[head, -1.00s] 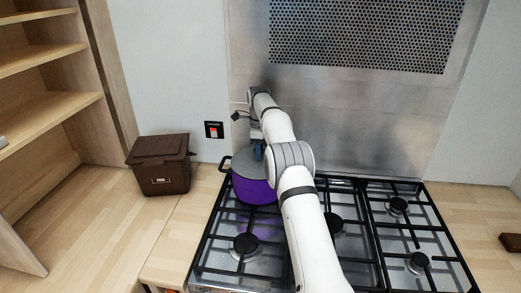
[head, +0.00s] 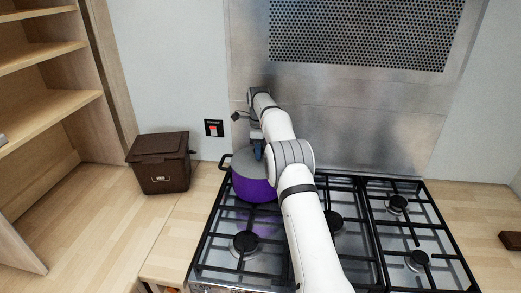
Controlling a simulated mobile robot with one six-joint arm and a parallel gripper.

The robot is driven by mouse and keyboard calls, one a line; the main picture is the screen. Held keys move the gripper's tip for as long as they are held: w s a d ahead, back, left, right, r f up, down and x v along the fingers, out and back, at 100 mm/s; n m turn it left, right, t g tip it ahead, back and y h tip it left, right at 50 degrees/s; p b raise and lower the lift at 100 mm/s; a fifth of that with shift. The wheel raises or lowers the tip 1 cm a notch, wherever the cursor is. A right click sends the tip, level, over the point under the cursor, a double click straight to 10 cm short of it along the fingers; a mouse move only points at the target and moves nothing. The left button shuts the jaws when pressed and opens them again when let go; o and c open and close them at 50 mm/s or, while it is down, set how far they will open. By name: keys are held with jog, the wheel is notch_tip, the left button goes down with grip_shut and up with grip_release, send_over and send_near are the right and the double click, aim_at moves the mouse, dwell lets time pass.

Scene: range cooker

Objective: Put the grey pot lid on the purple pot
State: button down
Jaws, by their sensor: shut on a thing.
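The purple pot (head: 252,189) stands on the back left of the hob, with a dark handle showing on its left. The grey pot lid (head: 243,160) lies over the pot's top, and no clear gap shows between lid and rim. My gripper (head: 259,153) is above the lid at its middle, shut on the lid's knob area. My arm hides the right side of the pot and lid, and the fingertips are too small to see clearly.
The black hob grates (head: 211,233) spread in front and to the right. A brown lidded box (head: 162,168) stands on the wooden counter at left. A steel splashback (head: 350,125) rises close behind the pot. Wooden shelves (head: 45,65) stand at far left.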

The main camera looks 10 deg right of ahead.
jog(key=shift+f, duration=0.15)
dwell(0.6)
jog(key=c, duration=0.9)
grip_release()
notch_tip(320, 180, up, 7)
jog(key=shift+r+p, duration=0.15)
jog(key=shift+p, duration=0.2)
jog(key=shift+s+r, duration=0.1)
jog(key=shift+r, duration=0.35)
jog(key=s+r+n+t+b, duration=0.1)
jog(key=s+r+n+b, duration=0.2)
jog(key=s, duration=0.4)
jog(key=s+r+n, duration=0.4)
jog(key=s, duration=0.2)
jog(key=s+r+n+t+b, duration=0.1)
jog(key=s+r+n+b, duration=0.2)
jog(key=s, duration=0.4)
jog(key=s+f+n, duration=0.4)
jog(key=s, duration=0.6)
jog(key=s+f+n+t+b, duration=0.1)
jog(key=s+f+n, duration=0.2)
jog(key=s, duration=0.7)
jog(key=s+f+n+b, duration=0.1)
jog(key=s+f+n, duration=0.3)
jog(key=s+f, duration=0.3)
jog(key=shift+s+d+n, duration=0.1)
jog(key=shift+s+n, duration=0.2)
jog(key=shift+s, duration=1.35)
